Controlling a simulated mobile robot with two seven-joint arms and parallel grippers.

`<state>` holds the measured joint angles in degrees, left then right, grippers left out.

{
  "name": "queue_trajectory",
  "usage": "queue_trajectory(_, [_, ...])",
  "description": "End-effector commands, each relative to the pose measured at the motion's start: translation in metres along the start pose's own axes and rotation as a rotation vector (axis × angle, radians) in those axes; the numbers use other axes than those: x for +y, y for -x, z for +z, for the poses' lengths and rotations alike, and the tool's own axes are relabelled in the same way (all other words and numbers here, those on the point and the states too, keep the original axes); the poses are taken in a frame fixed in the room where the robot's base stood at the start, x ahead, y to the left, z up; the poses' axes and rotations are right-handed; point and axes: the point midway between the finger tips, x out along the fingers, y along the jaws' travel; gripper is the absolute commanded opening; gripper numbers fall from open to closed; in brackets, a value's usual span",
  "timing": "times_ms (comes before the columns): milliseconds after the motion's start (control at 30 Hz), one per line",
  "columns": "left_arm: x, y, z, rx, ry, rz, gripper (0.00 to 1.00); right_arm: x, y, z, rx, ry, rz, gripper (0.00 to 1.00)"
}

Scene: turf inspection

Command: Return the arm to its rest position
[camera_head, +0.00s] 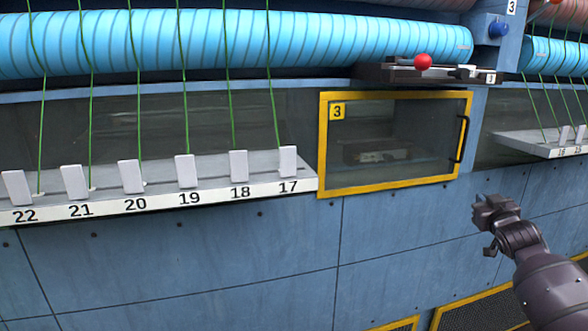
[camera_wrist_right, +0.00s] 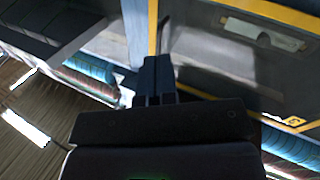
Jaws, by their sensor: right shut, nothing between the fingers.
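My right arm comes in from the lower right in the head view. Its gripper (camera_head: 490,210) hangs in the air in front of the blue panel wall, below and right of the yellow-framed window door. In the right wrist view the gripper fingers (camera_wrist_right: 158,80) lie close together, with nothing held between them. My left gripper does not show in either view.
The yellow-framed door (camera_head: 323,150) marked 3 is closed and has a black handle (camera_head: 460,139). A white shelf (camera_head: 240,198) with numbered white blocks is at the left. A red knob (camera_head: 423,62) sits on a ledge above the door. Green cords hang from blue rolls (camera_head: 240,45).

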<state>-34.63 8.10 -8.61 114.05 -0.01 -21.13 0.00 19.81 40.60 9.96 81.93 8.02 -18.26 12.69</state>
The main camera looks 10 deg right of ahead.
Motion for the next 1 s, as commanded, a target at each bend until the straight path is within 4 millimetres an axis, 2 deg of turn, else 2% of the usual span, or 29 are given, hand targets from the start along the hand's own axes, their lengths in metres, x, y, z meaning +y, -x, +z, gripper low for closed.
queue_trajectory(33, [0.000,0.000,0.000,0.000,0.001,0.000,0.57,-0.025,0.011,0.014,-0.012,0.028,-0.033,0.00])
queue_trajectory(167, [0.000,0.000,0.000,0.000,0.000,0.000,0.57,-0.075,0.042,0.042,-0.030,0.091,-0.105,0.00])
queue_trajectory(267, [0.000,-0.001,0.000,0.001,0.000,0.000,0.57,-0.114,0.074,0.070,-0.056,0.121,-0.161,0.00])
queue_trajectory(367, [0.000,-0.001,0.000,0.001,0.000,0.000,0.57,-0.150,0.113,0.100,-0.089,0.138,-0.216,0.00])
queue_trajectory(500, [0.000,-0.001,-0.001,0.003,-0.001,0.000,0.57,-0.196,0.176,0.139,-0.144,0.135,-0.285,0.00])
queue_trajectory(733, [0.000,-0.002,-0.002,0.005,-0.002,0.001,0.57,-0.251,0.287,0.188,-0.256,0.066,-0.360,0.00])
queue_trajectory(900, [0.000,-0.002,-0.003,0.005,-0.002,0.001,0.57,-0.274,0.363,0.216,-0.361,-0.016,-0.377,0.00])
queue_trajectory(1000, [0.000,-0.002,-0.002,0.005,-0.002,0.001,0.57,-0.280,0.400,0.233,-0.428,-0.054,-0.374,0.00])
